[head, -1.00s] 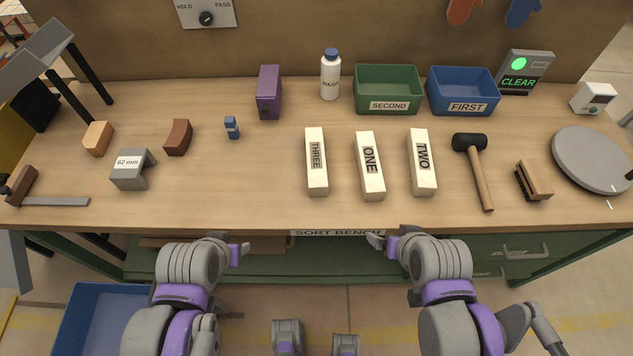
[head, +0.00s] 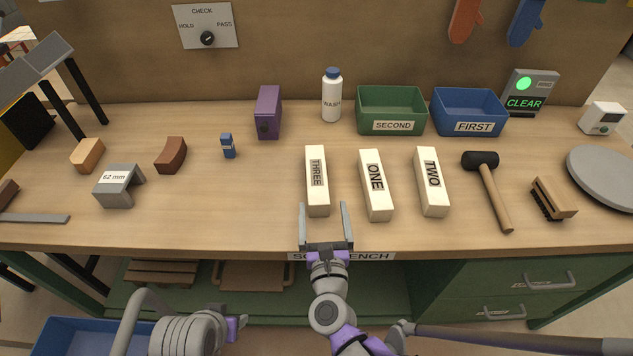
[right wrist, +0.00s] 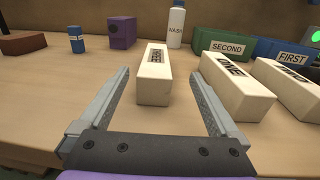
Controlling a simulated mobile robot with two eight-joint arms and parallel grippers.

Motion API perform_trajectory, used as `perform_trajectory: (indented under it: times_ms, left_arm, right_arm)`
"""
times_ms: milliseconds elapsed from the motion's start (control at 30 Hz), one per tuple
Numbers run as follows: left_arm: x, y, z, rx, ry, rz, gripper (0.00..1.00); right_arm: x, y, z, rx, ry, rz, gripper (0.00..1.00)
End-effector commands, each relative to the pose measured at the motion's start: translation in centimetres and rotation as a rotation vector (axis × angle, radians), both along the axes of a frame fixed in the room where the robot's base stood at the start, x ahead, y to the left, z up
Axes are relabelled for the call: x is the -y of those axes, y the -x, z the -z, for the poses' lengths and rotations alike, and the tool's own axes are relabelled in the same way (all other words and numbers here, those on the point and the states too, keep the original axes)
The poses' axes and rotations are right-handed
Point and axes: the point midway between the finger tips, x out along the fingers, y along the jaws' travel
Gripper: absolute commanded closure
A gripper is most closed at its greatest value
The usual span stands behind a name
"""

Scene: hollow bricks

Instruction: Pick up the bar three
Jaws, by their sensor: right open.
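The bar three (head: 317,192) is a cream block with a black THREE label, lying on the bench with its length running away from me. Bar one (head: 376,198) and bar two (head: 431,190) lie to its right. My right gripper (head: 326,212) is open and empty at the near end of bar three. In the right wrist view, bar three (right wrist: 154,84) stands ahead between the two spread fingers (right wrist: 160,92), a little left of centre, and I see no contact. My left gripper (head: 236,325) is low in front of the bench; its fingers are not clear.
Bar one is close on the right of bar three. A mallet (head: 497,200) and brush (head: 553,197) lie farther right. Green (head: 392,127) and blue (head: 472,127) bins, a white bottle (head: 331,100) and a purple box (head: 267,115) stand behind.

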Motion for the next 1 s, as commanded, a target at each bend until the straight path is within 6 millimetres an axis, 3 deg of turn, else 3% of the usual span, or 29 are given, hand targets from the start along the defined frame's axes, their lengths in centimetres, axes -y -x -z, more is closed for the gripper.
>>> perform_trajectory:
  times_ms: [700, 1000]
  left_arm:
    - [0.0, 0.0, 0.3, -0.001, 0.000, 0.000, 0.50]
    - [0.0, 0.0, 0.3, -0.001, 0.000, 0.000, 0.50]
  right_arm:
    - [-1.2, -9.3, 1.0, 0.000, -0.002, 0.002, 0.03]
    - [-1.3, -10.6, 1.0, 0.000, -0.001, 0.001, 0.03]
